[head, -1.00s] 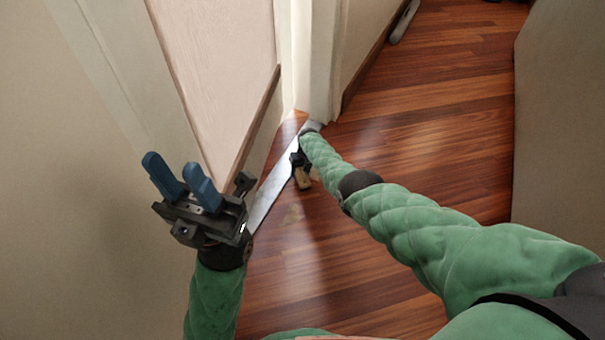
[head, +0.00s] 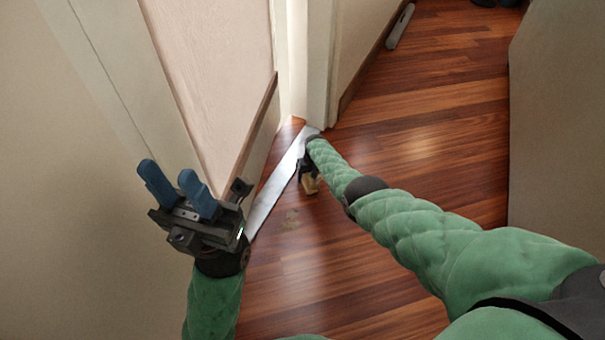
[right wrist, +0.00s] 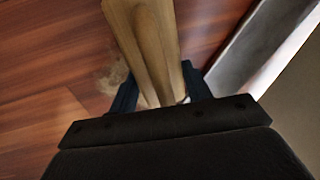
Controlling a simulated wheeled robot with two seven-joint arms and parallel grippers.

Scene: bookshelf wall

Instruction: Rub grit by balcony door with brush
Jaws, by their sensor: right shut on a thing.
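A wooden brush (head: 309,185) is held low at the floor in my right gripper (head: 308,168). In the right wrist view the wooden brush (right wrist: 150,40) runs up between the dark fingers of the right gripper (right wrist: 162,90); its bristles are not visible. The grit (right wrist: 113,75) also shows left of the brush in the wrist view. My left gripper (head: 168,172) is empty, its blue fingers apart, in front of the left wall.
A pale metal threshold strip (head: 275,188) runs along the floor beside the door panel (head: 215,70). A white post (head: 318,65) stands at its far end. A wall (head: 555,130) bounds the right.

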